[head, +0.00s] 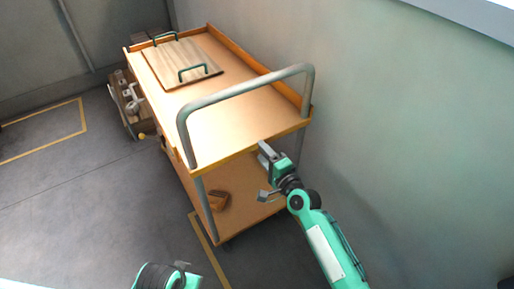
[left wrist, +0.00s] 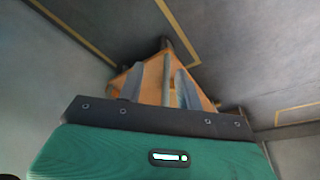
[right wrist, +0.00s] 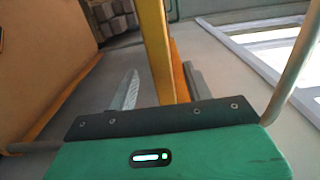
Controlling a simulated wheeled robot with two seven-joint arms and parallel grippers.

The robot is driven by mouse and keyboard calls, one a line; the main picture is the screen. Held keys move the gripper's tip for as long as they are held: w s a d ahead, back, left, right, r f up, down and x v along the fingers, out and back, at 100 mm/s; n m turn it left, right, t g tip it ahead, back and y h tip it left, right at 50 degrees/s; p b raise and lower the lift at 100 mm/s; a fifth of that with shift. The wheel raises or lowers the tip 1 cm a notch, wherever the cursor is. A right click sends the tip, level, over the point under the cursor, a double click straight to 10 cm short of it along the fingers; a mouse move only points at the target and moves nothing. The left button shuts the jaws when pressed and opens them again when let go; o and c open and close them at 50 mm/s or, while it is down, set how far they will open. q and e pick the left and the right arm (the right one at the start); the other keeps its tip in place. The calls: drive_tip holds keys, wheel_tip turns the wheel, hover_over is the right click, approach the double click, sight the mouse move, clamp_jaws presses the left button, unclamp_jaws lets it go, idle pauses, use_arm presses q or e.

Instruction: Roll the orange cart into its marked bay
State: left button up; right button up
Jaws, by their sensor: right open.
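The orange cart (head: 245,110) stands along the wall, with a grey loop handle (head: 240,90) at its near end. My right gripper (head: 263,174) is open at the cart's near end, below the handle. In the right wrist view an orange edge of the cart (right wrist: 157,50) shows between the fingers; contact cannot be told. My left gripper (left wrist: 160,85) looks open and empty; the cart (left wrist: 152,90) shows beyond its fingers. In the head view only part of my left arm shows at the bottom. A yellow floor outline (head: 83,115) lies at left and another yellow line (head: 205,243) runs beside the cart.
A wooden board with two green handles (head: 185,62) lies on the cart's top. A low rack of items (head: 128,103) stands at the cart's left side. The floor at left is clear; the wall is close on the right.

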sight(257, 147)
use_arm(q)
drive_tip(key=shift+b+v, duration=0.45)
drive_tip(key=shift+v, duration=0.7)
use_arm(e)
drive_tip(key=x, duration=0.5)
drive_tip(key=shift+w+a, duration=0.15)
drive_tip(key=shift+w, duration=0.05)
use_arm(q)
drive_tip(key=shift+w, duration=0.2)
use_arm(e)
clamp_jaws()
use_arm(q)
drive_tip(key=shift+d+r, duration=0.1)
drive_tip(key=shift+r, duration=0.05)
use_arm(e)
drive_tip(key=shift+f, duration=0.1)
